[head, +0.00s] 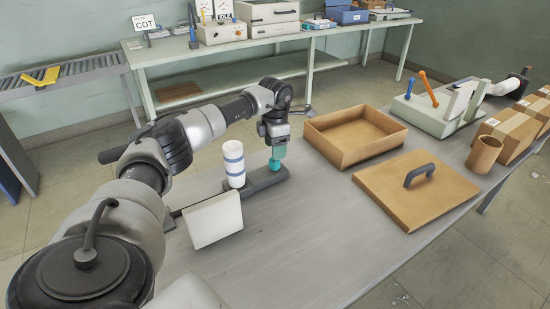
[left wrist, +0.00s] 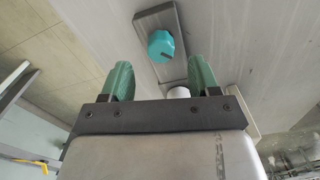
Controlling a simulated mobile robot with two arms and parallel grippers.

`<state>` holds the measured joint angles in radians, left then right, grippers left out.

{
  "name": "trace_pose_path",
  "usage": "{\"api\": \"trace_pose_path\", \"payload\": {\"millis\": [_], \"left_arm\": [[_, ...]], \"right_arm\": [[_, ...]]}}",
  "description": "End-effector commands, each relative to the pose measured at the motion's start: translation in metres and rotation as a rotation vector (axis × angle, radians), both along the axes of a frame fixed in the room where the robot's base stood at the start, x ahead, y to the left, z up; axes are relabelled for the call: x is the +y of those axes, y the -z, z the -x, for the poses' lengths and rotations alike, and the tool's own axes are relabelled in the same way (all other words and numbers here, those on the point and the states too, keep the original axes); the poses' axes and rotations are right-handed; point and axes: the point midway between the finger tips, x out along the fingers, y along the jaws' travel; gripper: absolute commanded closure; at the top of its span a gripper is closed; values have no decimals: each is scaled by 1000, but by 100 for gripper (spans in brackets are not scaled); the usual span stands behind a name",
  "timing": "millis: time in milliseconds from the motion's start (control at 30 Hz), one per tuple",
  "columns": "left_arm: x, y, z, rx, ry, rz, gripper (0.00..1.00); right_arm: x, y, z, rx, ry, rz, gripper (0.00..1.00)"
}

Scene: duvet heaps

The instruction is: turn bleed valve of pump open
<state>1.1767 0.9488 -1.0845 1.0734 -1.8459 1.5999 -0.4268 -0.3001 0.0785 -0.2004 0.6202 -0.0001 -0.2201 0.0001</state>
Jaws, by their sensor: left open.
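A teal knob (head: 274,165) sits on the end of a dark bar-shaped base (head: 262,181) on the grey table; the left wrist view shows the knob (left wrist: 161,46) with a dark mark on its side. A white cylinder with blue bands (head: 234,164) stands beside the base. My left gripper (head: 278,148) is just above the knob, pointing down. In the left wrist view its green fingers (left wrist: 161,72) are apart with nothing between them, and the knob shows beyond their tips. Whether they touch it cannot be told. My right gripper is not in view.
A white box-like panel (head: 214,219) stands left of the base. An open brown tray (head: 355,138) and a brown lid with a dark handle (head: 416,189) lie to the right. A pale unit with orange and blue levers (head: 425,117) stands farther right. The table front is clear.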

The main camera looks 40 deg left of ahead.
Motion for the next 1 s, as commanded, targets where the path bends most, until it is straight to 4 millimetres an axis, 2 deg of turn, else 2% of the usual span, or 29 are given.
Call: {"api": "trace_pose_path", "payload": {"millis": [100,333,1000], "left_arm": [[0,-24,-1,-4,1,1,39],[0,-51,0,-2,1,1,39],[0,-57,0,0,0,0,39]], "right_arm": [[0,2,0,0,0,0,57],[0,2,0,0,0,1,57],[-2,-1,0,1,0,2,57]]}}
